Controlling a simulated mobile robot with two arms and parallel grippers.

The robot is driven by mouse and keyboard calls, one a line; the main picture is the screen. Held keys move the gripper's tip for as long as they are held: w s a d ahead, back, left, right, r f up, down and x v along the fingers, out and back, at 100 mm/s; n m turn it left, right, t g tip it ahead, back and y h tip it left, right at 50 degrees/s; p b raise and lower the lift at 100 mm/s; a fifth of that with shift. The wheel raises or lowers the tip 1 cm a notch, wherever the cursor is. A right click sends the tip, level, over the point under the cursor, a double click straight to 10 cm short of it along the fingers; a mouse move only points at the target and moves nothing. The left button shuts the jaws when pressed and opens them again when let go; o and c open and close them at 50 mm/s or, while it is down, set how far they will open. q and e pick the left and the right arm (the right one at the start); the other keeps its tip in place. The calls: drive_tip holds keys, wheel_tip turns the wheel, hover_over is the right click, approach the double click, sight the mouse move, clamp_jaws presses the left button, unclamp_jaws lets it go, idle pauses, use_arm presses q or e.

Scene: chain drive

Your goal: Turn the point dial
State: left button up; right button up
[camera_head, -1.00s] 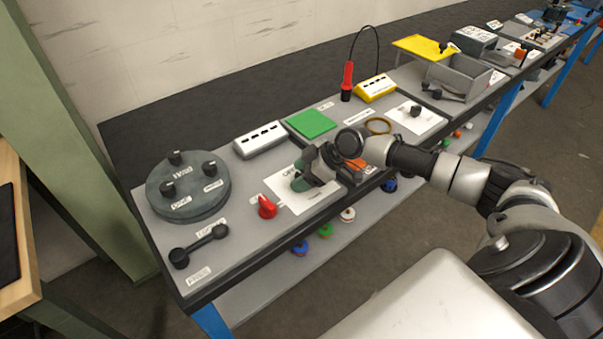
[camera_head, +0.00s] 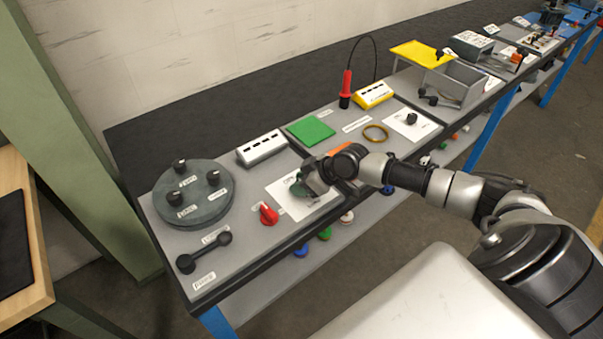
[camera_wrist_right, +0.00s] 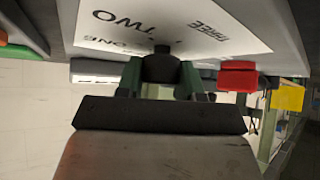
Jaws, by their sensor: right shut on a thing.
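The dial plate (camera_head: 285,194) is a white sheet on the near bench. In the right wrist view the plate (camera_wrist_right: 232,32) carries the words ONE, TWO and THREE. A black dial knob (camera_wrist_right: 160,66) stands on it, between the two green fingers of my right gripper (camera_wrist_right: 160,78). The fingers are shut on the knob. In the head view my right gripper (camera_head: 309,184) reaches over the plate from the right and hides the knob. My left gripper is not in view.
A red knob (camera_head: 268,214) sits just left of the plate. Farther left are a round grey disc (camera_head: 192,197) with several black knobs and a black two-ended handle (camera_head: 204,251). A green square (camera_head: 311,131) and a white box (camera_head: 262,147) lie behind the plate.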

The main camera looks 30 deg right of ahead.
drive_tip(key=m+h+p, duration=0.1)
drive_tip(key=m+p, duration=0.1)
drive_tip(key=p, duration=0.1)
drive_tip(key=m+t+h+p, duration=0.1)
drive_tip(key=m+p, duration=0.1)
drive_tip(key=p, duration=0.2)
drive_tip(key=m+h+p, duration=0.2)
drive_tip(key=p, duration=0.2)
drive_tip(key=shift+a+r+t, duration=0.15)
drive_tip(key=shift+r+t, duration=0.1)
drive_tip(key=shift+t, duration=0.15)
drive_tip(key=shift+f+m+h+p, duration=0.2)
drive_tip(key=shift+m+h+p, duration=1.05)
drive_tip(key=shift+m, duration=0.25)
drive_tip(key=shift+h, duration=0.25)
drive_tip(key=o, duration=0.9)
drive_tip(key=shift+o, duration=0.2)
drive_tip(key=b+v, duration=0.1)
drive_tip(key=v, duration=0.9)
drive_tip(key=shift+s+r, duration=0.25)
drive_tip(key=shift+r, duration=0.05)
